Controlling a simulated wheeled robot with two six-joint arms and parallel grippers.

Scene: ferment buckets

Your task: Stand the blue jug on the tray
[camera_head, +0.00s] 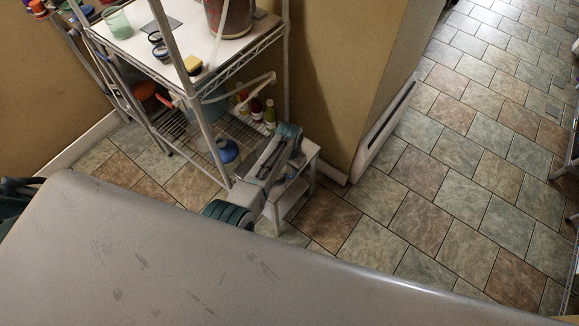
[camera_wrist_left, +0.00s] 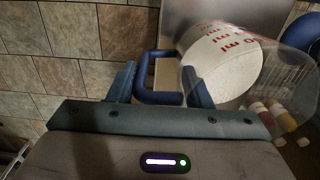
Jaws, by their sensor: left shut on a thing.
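The blue jug (camera_wrist_left: 228,66) shows in the left wrist view as a clear vessel with red markings, a pale white inside and a blue handle. My left gripper (camera_wrist_left: 160,88) is shut on that handle, with one finger on each side. In the head view my left gripper (camera_head: 268,152) is beside the right end of the wire rack, over a small pale stand. The jug is hard to make out there. I cannot pick out the tray for certain. My right gripper is not in view.
The wire rack (camera_head: 222,62) holds a green glass (camera_head: 117,23), a dark pot (camera_head: 229,15) and a yellow sponge (camera_head: 193,64). Bottles (camera_head: 270,112) and a blue round item (camera_head: 227,151) are on its lower shelf. A grey surface (camera_head: 200,270) fills the front.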

